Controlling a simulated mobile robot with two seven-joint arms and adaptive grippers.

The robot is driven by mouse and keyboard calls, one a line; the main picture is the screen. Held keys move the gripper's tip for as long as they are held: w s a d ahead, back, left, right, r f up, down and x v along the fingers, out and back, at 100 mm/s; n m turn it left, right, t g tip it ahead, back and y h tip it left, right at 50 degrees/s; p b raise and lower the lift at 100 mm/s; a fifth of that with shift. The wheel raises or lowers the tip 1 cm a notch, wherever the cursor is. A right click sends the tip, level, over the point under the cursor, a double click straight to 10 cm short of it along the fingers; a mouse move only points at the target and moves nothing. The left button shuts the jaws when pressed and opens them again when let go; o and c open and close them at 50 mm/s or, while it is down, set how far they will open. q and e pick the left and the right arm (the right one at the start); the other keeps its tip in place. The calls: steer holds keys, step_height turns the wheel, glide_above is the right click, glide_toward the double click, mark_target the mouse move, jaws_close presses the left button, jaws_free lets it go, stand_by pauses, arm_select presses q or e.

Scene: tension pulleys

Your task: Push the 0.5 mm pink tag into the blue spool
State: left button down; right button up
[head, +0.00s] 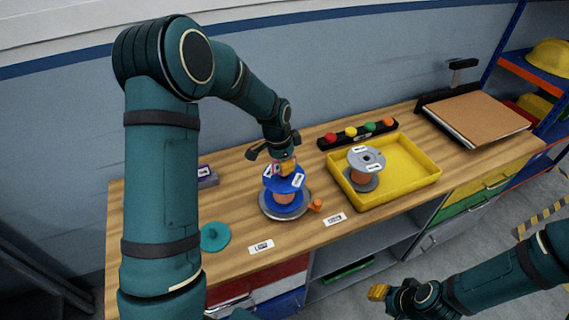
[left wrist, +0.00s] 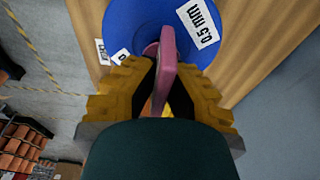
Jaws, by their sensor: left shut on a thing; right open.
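The blue spool (head: 291,186), wound with copper-coloured wire, stands upright on a grey round base (head: 272,212) on the bench. Its blue flange also shows in the left wrist view (left wrist: 150,14), with a white 0.5 mm label. My left gripper (head: 285,168) is right above the spool, pointing down. In the left wrist view its yellow fingers (left wrist: 160,85) are shut on the pink tag (left wrist: 167,68). The tag's far end reaches over the middle of the flange; I cannot tell whether it has entered the spool. My right gripper (head: 378,292) is open and empty, off the bench's front.
A yellow tray (head: 412,184) to the right holds a grey-flanged spool (head: 367,160). A bar with coloured knobs (head: 358,134) lies behind. An orange knob (head: 315,206) sits beside the base. A teal disc (head: 215,237) lies front left. A brown board (head: 478,116) is far right.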

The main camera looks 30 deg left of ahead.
arm_select(q)
steer(key=shift+f+b, duration=0.65)
steer(key=shift+f, duration=0.35)
steer(key=shift+s+f, duration=0.15)
steer(key=shift+f, duration=0.1)
stand_by(0.4)
steer(key=c, duration=0.9)
jaws_free()
steer(key=shift+r, duration=0.2)
steer(key=shift+r, duration=0.3)
steer(key=r, duration=0.7)
steer(key=s+a+r, duration=0.1)
steer(key=r, duration=0.3)
steer(key=shift+a, duration=0.1)
